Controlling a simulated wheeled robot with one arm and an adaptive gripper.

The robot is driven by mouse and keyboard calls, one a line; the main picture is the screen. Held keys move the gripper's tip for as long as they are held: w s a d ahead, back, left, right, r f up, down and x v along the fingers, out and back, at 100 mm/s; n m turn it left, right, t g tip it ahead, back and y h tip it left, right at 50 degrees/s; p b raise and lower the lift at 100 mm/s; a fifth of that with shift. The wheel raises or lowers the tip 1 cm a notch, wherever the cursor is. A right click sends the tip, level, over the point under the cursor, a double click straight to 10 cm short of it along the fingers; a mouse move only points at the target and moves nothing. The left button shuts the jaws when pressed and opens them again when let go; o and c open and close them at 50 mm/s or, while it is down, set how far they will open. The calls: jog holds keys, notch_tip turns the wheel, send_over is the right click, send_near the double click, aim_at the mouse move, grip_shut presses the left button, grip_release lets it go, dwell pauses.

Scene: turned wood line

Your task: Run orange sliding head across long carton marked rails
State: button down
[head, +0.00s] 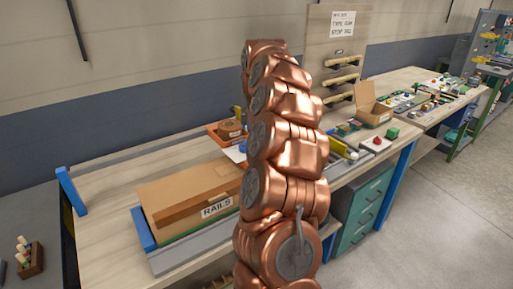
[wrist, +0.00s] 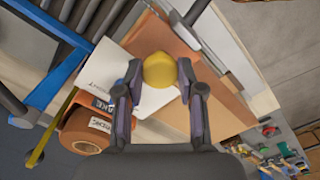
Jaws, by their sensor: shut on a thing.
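The long carton (head: 190,200) marked RAILS lies on the bench at the left in the head view, on a grey bed with a blue end. Brown carton board (wrist: 222,85) shows in the wrist view. The orange sliding head (head: 215,134) carries a brown roll (head: 229,128) and stands behind the carton's right part, partly hidden by my arm. In the wrist view the orange head (wrist: 78,122) and its roll are at the lower left. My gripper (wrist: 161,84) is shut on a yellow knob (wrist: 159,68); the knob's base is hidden. My arm hides the gripper in the head view.
A blue bar (wrist: 62,80) and grey rollers lie at the upper left of the wrist view. An open small carton (head: 372,105) and loose parts stand farther right on the bench. A board with wooden handles (head: 335,50) stands behind. The floor at right is clear.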

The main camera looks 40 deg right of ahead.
jog(key=c, duration=0.9)
grip_release()
jog(key=shift+d+r, duration=0.1)
jog(key=shift+d, duration=0.3)
jog(key=shift+o, duration=0.9)
jog(key=shift+a, duration=0.15)
jog(key=shift+r, duration=3.7)
